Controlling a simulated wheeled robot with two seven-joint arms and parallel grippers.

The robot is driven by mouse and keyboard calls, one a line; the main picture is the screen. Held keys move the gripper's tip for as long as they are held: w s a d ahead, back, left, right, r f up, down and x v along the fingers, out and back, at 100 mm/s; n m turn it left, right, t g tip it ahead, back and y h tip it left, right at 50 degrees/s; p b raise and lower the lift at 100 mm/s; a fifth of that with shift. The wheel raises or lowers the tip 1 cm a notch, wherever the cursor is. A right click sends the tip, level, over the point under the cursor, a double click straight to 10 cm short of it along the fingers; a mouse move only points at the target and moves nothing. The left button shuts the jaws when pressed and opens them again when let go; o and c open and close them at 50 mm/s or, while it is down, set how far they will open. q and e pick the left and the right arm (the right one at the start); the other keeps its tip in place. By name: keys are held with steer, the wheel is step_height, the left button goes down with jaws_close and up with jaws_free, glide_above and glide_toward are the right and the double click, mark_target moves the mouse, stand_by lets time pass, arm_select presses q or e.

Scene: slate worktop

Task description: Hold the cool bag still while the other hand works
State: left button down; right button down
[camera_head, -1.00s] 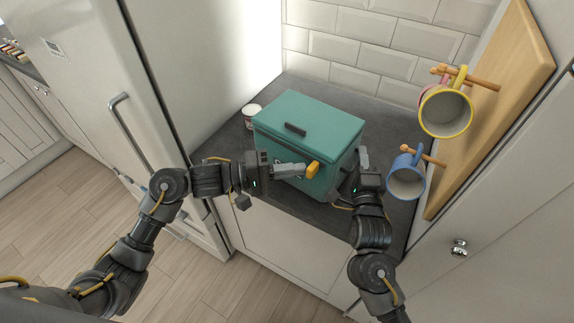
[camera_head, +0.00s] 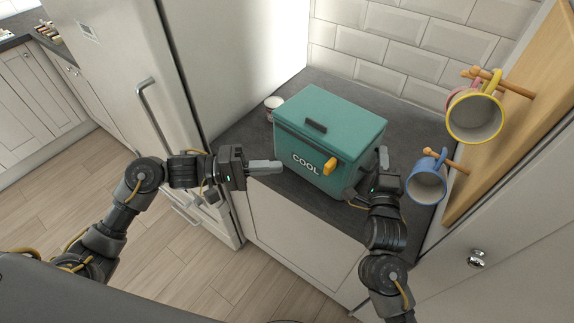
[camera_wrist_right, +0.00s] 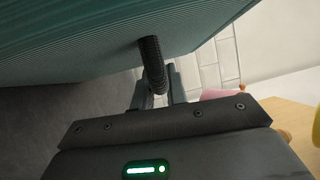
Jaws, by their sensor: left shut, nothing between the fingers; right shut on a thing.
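The teal cool bag (camera_head: 308,158), marked COOL, stands upright on the slate worktop with its lid (camera_head: 345,115) down. A yellow tab (camera_head: 330,166) sits on its front. My right gripper (camera_head: 382,160) is at the bag's right side. In the right wrist view my right gripper (camera_wrist_right: 157,85) is shut on the bag's black ribbed side handle (camera_wrist_right: 151,58). My left gripper (camera_head: 279,167) is shut and empty, in front of the bag's left part, apart from the yellow tab.
A small white pot (camera_head: 273,104) stands behind the bag's left side. Several mugs, including a blue one (camera_head: 427,182) and a yellow-rimmed one (camera_head: 474,118), hang on pegs from a wooden board (camera_head: 510,130) at right. Bare worktop (camera_head: 235,130) shows left of the bag.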

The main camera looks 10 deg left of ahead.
steer(key=shift+f, duration=0.15)
steer(key=c, duration=1.3)
jaws_free()
steer(key=shift+s, duration=0.15)
